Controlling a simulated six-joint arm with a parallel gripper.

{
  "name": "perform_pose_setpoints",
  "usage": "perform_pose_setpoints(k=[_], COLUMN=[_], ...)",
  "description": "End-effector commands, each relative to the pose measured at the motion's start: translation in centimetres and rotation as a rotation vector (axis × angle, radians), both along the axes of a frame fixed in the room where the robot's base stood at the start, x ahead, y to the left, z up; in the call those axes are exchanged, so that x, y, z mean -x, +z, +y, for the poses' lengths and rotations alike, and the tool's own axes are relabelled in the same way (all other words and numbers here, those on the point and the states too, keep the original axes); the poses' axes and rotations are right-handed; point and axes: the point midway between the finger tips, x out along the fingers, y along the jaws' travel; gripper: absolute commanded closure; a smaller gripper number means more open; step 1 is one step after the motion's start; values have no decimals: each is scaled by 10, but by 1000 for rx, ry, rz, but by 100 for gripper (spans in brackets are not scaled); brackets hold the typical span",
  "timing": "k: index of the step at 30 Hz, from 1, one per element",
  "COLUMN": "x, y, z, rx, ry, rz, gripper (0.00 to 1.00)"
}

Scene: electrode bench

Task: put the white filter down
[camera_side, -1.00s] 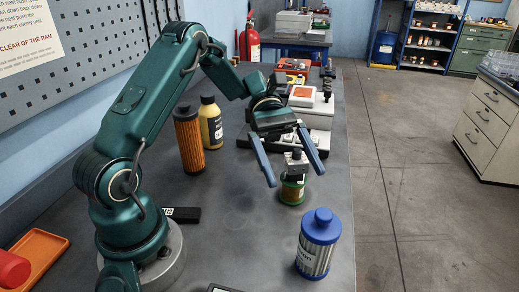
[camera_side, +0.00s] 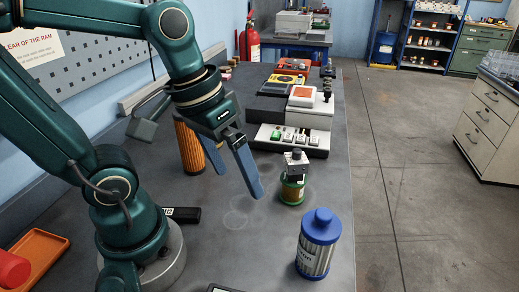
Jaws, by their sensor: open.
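The white filter (camera_side: 315,258), a pleated cylinder with blue end caps and a blue knob on top, stands upright on the bench at the front right. My gripper (camera_side: 239,184) is open, its two blue fingers pointing down with nothing visible between them. It is above the bench, behind and to the left of the white filter and clear of it.
An orange-brown filter (camera_side: 189,150) stands behind my gripper. Instruments (camera_side: 289,138) line the back right. An orange tray (camera_side: 38,250) is at left.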

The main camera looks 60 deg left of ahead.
Motion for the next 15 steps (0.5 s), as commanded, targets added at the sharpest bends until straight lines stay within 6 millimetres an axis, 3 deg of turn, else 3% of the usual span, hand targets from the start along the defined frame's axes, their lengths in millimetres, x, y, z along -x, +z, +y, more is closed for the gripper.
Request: perform_pose_setpoints(k=[6, 15], x=[7, 7], y=[4, 5], z=[7, 9], rx=[-135, -166], ry=[-152, -184], rz=[-195, -237], gripper=[0, 0])
